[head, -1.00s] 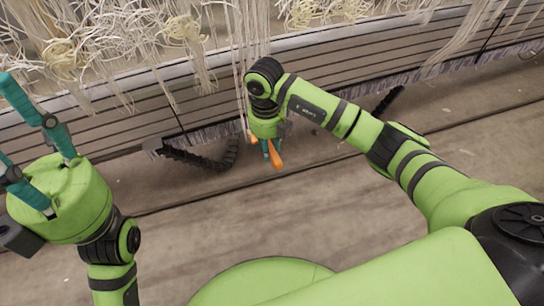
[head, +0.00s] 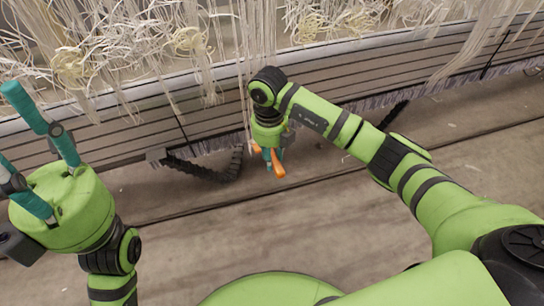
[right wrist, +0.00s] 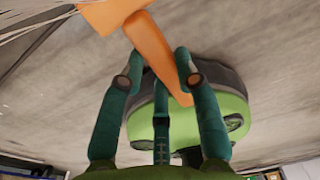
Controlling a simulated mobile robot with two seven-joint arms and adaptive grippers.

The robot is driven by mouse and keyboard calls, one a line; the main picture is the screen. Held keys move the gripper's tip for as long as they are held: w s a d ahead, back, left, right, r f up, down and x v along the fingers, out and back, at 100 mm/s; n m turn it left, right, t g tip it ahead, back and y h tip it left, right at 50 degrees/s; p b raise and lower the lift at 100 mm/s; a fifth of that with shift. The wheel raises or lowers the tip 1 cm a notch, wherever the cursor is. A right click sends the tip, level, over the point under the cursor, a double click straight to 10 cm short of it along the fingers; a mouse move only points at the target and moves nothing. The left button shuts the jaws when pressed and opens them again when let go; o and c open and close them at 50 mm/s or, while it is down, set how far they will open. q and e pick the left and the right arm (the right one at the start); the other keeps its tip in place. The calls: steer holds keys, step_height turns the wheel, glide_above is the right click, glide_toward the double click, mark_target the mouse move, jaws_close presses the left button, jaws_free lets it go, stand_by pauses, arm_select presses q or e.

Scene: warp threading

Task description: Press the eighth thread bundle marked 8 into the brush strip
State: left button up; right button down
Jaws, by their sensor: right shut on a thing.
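My right gripper (head: 272,162) points down in front of the slatted beam. In the right wrist view its teal fingers (right wrist: 158,72) are shut on an orange handle (right wrist: 150,45). The handle also shows in the head view (head: 278,168). Pale threads (head: 243,95) run down from above to it, so it looks like the end of a thread bundle. No number 8 is legible. The grey brush strip (head: 370,103) runs along the beam's lower edge, behind and above the handle, which looks apart from it. My left gripper (head: 12,132) is open and empty at the left.
The slatted beam (head: 120,128) crosses the view. Many loose pale threads (head: 130,50) hang above it. A black cable chain (head: 210,170) lies below the beam, left of my right gripper. The wooden floor (head: 190,235) in front is clear.

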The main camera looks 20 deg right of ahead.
steer(key=shift+w+b, duration=0.8)
steer(key=shift+w, duration=0.7)
steer(key=shift+w+r, duration=0.1)
stand_by(0.8)
